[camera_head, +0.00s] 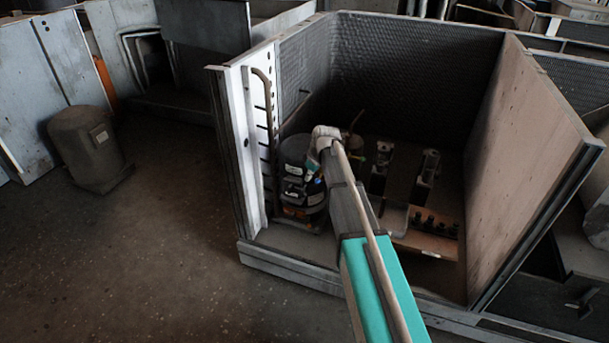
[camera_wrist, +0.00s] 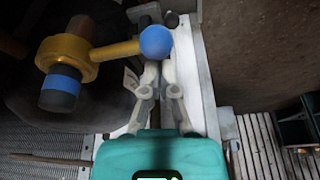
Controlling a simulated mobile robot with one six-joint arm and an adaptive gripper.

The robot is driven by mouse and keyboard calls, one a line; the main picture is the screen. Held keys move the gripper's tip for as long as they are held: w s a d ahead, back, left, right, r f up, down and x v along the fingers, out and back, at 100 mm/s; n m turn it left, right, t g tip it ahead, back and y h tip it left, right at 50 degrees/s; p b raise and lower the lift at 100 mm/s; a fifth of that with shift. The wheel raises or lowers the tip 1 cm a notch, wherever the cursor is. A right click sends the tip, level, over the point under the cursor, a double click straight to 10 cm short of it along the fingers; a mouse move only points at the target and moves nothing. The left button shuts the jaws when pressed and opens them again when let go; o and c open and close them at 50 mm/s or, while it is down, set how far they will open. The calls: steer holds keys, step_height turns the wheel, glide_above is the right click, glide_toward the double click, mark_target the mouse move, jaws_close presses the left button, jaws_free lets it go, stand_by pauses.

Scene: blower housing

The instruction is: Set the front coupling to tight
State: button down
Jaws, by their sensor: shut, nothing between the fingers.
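A coupling with a yellow collar (camera_wrist: 68,56) and a yellow lever ending in a blue ball (camera_wrist: 156,42) shows at the upper left of the wrist view. A dark stub with a blue band (camera_wrist: 60,88) passes through the collar. The setting of the lever cannot be read, and no mark for tight is visible. My gripper (camera_wrist: 160,72) is shut and empty, with its pale fingertips just below the ball; whether they touch it is unclear. In the head view my gripper (camera_head: 325,138) is over the black cylindrical unit (camera_head: 300,180). The coupling is not clear there.
An open-fronted housing surrounds the unit, with a white slotted left post (camera_head: 245,150) and a tan right panel (camera_head: 530,140). A wooden block with dark pegs (camera_head: 428,233) lies inside to the right. A grey canister (camera_head: 88,147) stands on open floor at left.

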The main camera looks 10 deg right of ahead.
steer(key=shift+s+d+r, duration=0.1)
steer(key=shift+s+d, duration=0.4)
steer(key=shift+d, duration=0.05)
steer(key=shift+a, duration=0.2)
